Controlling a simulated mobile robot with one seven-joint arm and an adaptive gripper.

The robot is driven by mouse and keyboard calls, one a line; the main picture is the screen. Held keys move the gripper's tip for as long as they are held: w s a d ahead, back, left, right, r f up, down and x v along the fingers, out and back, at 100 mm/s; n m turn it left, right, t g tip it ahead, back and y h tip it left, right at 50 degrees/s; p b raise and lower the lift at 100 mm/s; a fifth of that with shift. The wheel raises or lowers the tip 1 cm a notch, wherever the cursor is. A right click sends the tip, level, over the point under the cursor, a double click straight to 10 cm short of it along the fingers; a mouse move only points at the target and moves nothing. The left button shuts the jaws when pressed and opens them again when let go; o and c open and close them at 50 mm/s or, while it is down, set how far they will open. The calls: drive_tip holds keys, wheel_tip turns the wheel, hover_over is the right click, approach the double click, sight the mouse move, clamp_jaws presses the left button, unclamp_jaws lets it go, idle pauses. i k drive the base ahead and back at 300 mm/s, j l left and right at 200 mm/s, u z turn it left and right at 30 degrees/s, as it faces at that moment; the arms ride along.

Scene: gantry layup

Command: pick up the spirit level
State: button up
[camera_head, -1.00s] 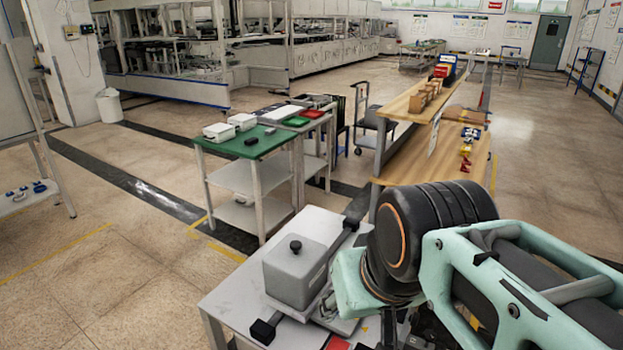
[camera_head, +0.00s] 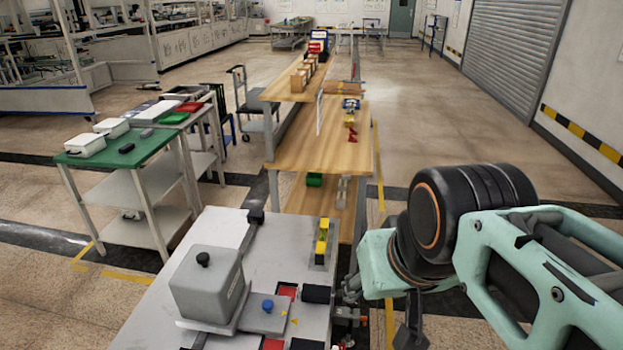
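A short yellow and black bar (camera_head: 322,241), which looks like the spirit level, lies on the far right part of the grey worktable (camera_head: 270,225). It is small in view, so I cannot be sure of it. My gripper (camera_head: 411,325) hangs at the lower right, partly hidden below my dark wrist and cut by the picture's bottom edge. It is to the right of the bar and nearer to me, apart from it. Its fingers do not show clearly.
A grey box with a black knob (camera_head: 206,283) stands on the worktable's left. A blue-knobbed block (camera_head: 267,306) and red and black pieces lie near it. Wooden shelves (camera_head: 305,150) stand beyond, a green-topped cart (camera_head: 122,150) at left. Open floor (camera_head: 460,130) lies to the right.

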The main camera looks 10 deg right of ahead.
sight(322, 243)
drive_tip(key=k+l, duration=0.1)
drive_tip(key=l, duration=0.35)
drive_tip(key=k+l, duration=0.1)
drive_tip(key=l, duration=0.4)
drive_tip(key=i+l, duration=0.15)
drive_tip(key=l, duration=0.25)
drive_tip(key=i+l+u, duration=0.1)
drive_tip(key=l, duration=0.25)
drive_tip(key=i+l, duration=0.2)
drive_tip(key=i, duration=0.3)
drive_tip(key=u, duration=0.05)
